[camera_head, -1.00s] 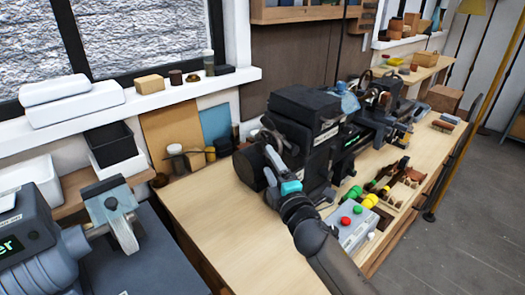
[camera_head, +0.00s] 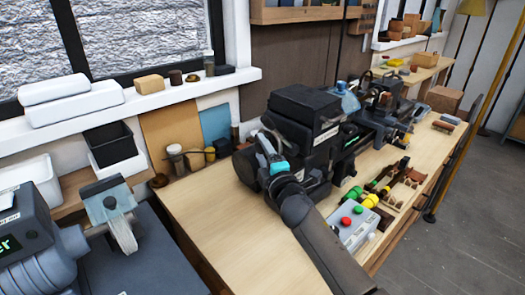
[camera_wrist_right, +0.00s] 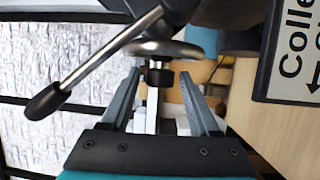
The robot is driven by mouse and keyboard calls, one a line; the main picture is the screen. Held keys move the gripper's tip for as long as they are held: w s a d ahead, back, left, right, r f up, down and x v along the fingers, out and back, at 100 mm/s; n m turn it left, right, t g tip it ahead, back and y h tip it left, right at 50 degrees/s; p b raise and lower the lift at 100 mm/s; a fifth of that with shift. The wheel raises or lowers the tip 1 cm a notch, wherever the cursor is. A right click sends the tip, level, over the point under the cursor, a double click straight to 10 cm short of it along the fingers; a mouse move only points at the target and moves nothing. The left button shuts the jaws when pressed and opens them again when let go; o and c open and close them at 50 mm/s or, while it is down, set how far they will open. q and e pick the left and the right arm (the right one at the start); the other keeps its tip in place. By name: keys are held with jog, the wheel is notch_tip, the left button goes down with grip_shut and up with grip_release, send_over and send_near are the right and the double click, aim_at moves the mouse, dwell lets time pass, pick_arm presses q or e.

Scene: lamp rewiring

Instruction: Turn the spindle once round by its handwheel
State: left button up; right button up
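The spindle's handwheel shows in the wrist view as a shiny steel disc (camera_wrist_right: 182,49) seen nearly edge-on, with a short black knob or hub (camera_wrist_right: 159,76) under it. In the head view the dark lathe headstock (camera_head: 300,105) stands on the bench; my arm partly covers its left end, and the wheel is hard to make out. My right gripper (camera_head: 264,143) is at that left end. In the wrist view its two fingers (camera_wrist_right: 160,80) are apart on either side of the black part, with gaps visible; contact is not clear. My left gripper is not in view.
A steel lever with a black grip (camera_wrist_right: 45,100) crosses close to the right gripper. A control box with red and green buttons (camera_head: 353,225) stands in front of the headstock. Jars (camera_head: 176,160) stand behind to the left. The bench's left part (camera_head: 220,225) is clear.

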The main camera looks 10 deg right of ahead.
grip_shut()
dwell(0.4)
